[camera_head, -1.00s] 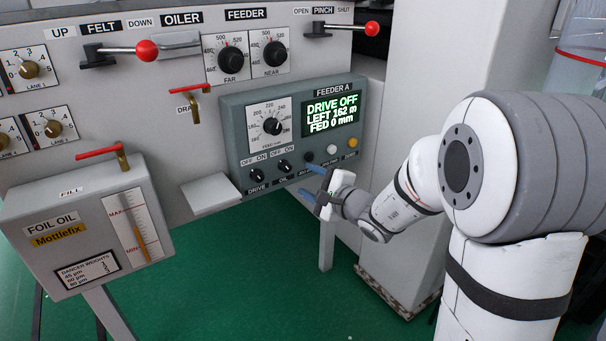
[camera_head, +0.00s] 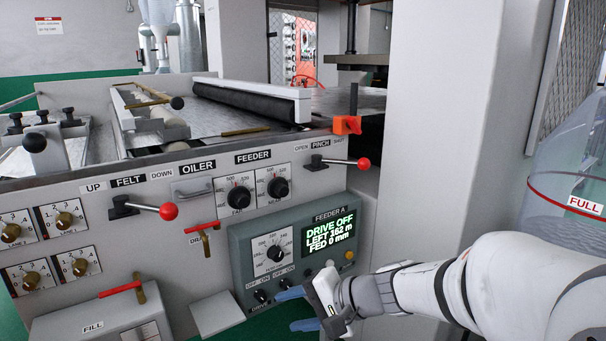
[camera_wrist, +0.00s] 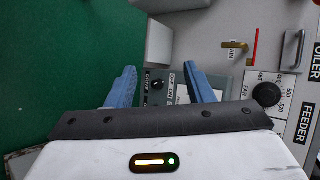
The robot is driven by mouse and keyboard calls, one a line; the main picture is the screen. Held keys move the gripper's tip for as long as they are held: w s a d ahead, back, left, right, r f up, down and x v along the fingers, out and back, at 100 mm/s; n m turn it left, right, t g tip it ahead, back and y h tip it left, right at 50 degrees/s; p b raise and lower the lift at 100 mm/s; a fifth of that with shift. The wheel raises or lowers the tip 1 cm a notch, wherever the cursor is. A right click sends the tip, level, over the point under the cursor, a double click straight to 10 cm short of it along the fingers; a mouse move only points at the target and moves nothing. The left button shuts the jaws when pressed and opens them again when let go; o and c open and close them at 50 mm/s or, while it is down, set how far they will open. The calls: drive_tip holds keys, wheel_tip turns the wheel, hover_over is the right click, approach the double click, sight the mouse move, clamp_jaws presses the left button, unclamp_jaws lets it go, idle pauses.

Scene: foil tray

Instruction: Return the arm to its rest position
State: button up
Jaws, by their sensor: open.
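My gripper (camera_head: 292,308) is in front of the lower part of the Feeder A panel (camera_head: 242,258) in the head view. Its two blue fingers are apart with nothing between them. In the wrist view my gripper (camera_wrist: 163,85) also shows open, with the drive and oil switch area of the panel (camera_wrist: 157,104) beyond the fingers. The panel's screen (camera_head: 321,236) reads DRIVE OFF and FED 0 mm. My white arm reaches in from the right side of the head view. Whether a fingertip touches the panel cannot be told.
The pinch lever (camera_head: 340,162) and felt lever (camera_head: 145,207), both with red knobs, stick out from the machine front. The foil oil box (camera_head: 100,322) stands at lower left. A pale column (camera_head: 445,130) rises behind my arm. A clear vessel marked FULL (camera_head: 575,185) is at right.

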drive_tip(key=s+d+r+n+g+h+p, duration=0.1)
drive_tip(key=s+d+r+n+h+p, duration=0.2)
drive_tip(key=s+d+r+h+p, duration=0.2)
drive_tip(key=s+d+r+n+h+p, duration=0.3)
drive_tip(key=s+d+r+h+p, duration=0.2)
drive_tip(key=d+r+p, duration=0.6)
wheel_tip(320, 180, up, 3)
drive_tip(key=s+p, duration=0.2)
drive_tip(key=p, duration=0.1)
drive_tip(key=shift+s+d+g+h, duration=0.15)
drive_tip(key=shift+s+g+h, duration=0.15)
drive_tip(key=shift+g+h, duration=0.1)
drive_tip(key=shift+f, duration=0.1)
idle(0.3)
